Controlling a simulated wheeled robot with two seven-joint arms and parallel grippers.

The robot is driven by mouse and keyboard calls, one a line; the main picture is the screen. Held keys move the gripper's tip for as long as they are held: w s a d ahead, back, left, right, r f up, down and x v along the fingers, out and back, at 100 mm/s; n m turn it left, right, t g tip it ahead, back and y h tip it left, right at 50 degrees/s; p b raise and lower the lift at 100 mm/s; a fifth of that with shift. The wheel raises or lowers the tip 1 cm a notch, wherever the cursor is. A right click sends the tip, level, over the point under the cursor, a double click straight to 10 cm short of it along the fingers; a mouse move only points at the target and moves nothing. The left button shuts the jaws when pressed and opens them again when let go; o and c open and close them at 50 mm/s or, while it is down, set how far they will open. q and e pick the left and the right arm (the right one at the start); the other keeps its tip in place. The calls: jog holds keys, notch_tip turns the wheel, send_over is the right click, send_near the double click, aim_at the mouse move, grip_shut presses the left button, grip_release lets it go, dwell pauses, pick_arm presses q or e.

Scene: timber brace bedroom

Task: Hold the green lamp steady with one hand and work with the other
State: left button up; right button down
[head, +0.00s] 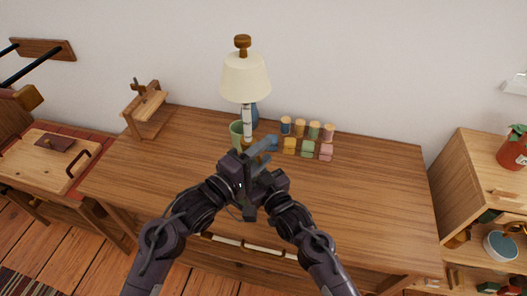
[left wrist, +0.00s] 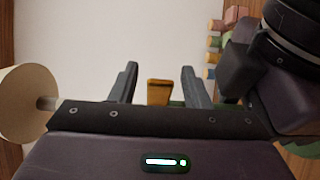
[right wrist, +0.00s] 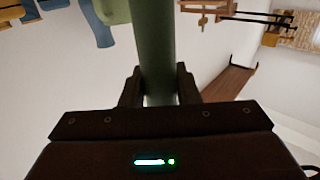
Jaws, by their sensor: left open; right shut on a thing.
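The lamp stands at the back of the desk in the head view, with a cream shade (head: 246,77), wooden finial and pale stem. A green cup-like part (head: 237,131) shows near its foot. My left gripper (head: 264,147) is open in front of it. In the left wrist view, a tan wooden piece (left wrist: 158,92) shows between the open fingers, apart from both; the cream shade (left wrist: 27,103) is at left. My right gripper (right wrist: 158,88) is shut on a green upright piece (right wrist: 152,40), seemingly part of the lamp. Its fingers are hidden in the head view.
Several coloured jars or blocks (head: 304,148) stand right of the lamp. A small wooden stand (head: 147,112) is at the desk's back left. The desk's right side (head: 380,190) is clear. My wrists are crowded close together. A shelf unit (head: 470,175) stands at right.

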pick_arm(q)
jog(key=shift+w+d, duration=0.25)
jog(key=shift+d, duration=0.05)
jog(key=shift+c, duration=0.4)
grip_shut()
jog(key=shift+w+d+n+t+y, duration=0.1)
jog(key=shift+w+n+t+y, duration=0.05)
jog(key=shift+n+t+y, duration=0.3)
jog(key=shift+w+d+n+t+y, duration=0.1)
jog(key=shift+n+t+y, duration=0.25)
jog(key=shift+y, duration=0.2)
jog(key=shift+o, duration=0.4)
grip_release()
jog(key=v, duration=1.2)
